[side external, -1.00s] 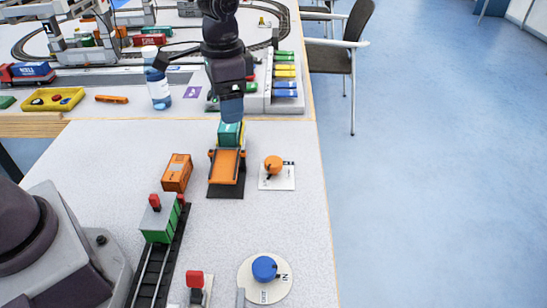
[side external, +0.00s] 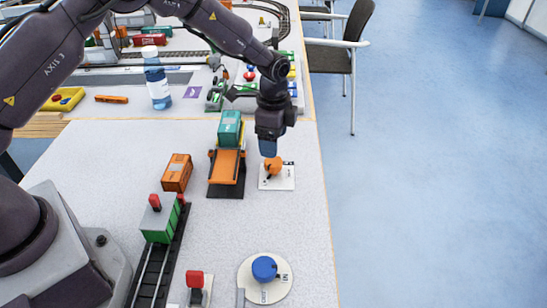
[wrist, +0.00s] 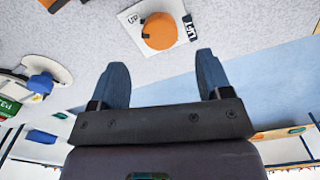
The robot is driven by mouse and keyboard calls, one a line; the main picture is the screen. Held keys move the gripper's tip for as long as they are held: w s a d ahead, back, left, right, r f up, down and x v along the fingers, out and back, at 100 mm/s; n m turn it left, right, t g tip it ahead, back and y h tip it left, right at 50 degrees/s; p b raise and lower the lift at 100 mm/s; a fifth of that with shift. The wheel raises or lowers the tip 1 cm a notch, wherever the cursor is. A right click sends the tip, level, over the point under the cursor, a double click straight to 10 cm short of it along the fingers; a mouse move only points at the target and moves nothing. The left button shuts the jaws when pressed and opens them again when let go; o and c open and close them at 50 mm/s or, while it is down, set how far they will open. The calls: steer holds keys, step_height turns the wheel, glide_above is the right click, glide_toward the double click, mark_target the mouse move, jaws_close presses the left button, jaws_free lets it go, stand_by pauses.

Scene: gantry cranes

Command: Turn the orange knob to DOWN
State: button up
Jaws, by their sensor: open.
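The orange knob (side external: 273,166) sits on a small white plate (side external: 284,184) near the table's right edge. In the wrist view the orange knob (wrist: 160,31) shows from above, ahead of the fingertips, with a dark pointer on its side and partly visible lettering on the plate. One label there looks like UP; another beside it is only partly readable. My gripper (side external: 268,150) is just above and behind the knob in the side view. In the wrist view its two blue fingers (wrist: 162,72) are spread apart with nothing between them.
An orange ramp (side external: 227,166) with a teal container (side external: 229,128) stands just left of the knob. An orange container (side external: 177,172) and a green wagon (side external: 160,220) are farther left. A blue knob (side external: 264,268) on a round plate is nearer the camera. Table between the knobs is clear.

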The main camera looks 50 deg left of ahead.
mark_target(273, 160)
step_height(273, 160, down, 6)
steer(key=shift+f, duration=0.15)
steer(key=shift+c, duration=0.3)
steer(key=c, duration=0.9)
